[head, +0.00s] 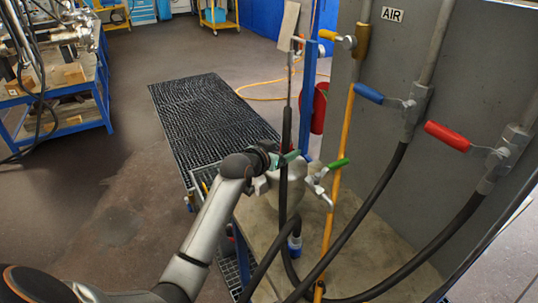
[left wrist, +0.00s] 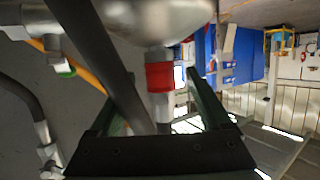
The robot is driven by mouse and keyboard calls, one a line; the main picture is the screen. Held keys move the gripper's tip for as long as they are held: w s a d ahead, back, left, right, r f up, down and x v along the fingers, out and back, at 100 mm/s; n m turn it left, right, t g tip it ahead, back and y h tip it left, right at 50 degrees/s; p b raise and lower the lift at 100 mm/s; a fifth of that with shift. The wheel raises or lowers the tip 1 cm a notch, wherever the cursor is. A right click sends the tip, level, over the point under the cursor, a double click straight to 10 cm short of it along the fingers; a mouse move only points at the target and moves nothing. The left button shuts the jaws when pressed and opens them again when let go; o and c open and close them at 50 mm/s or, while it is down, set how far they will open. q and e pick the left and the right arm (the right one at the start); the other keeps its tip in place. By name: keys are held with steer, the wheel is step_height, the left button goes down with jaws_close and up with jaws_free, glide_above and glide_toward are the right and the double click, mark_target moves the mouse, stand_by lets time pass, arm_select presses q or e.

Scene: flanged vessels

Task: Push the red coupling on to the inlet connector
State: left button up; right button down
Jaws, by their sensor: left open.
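The red coupling (left wrist: 159,76) shows in the left wrist view as a red band around a metal connector (left wrist: 161,104), close under a pale, rounded metal vessel (left wrist: 150,18). Whether it is fully seated cannot be told. My left gripper (left wrist: 157,90) is open, with dark fingers to either side of the connector and coupling; I cannot see contact. In the head view my left gripper (head: 281,160) is at the vessel (head: 262,184), behind a black hose. My right gripper is not in view.
One hose (left wrist: 95,55) runs close beside the fingers. A yellow pipe (head: 339,160) stands right of the vessel. A blue workbench (head: 62,133) stands left.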

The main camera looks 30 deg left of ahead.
arm_select(q)
steer(key=v, duration=1.1)
steer(key=s+d+f+m+g, duration=0.1)
steer(key=s+d+f+g, duration=0.45)
steer(key=s+f, duration=0.65)
steer(key=s+d+f+m+g, duration=0.1)
steer(key=s+d+f+g, duration=0.2)
steer(key=s, duration=0.5)
steer(key=s+d+f+g, duration=0.2)
steer(key=s+f, duration=0.3)
steer(key=s, duration=0.3)
steer(key=w+d+f+t+h, duration=0.1)
steer(key=d+f+t, duration=0.1)
steer(key=f, duration=0.3)
steer(key=w+d+f+t+h, duration=0.1)
steer(key=w+d+f+t, duration=0.1)
steer(key=f, duration=0.4)
steer(key=shift+w+d+t, duration=0.25)
steer(key=shift+t, duration=0.5)
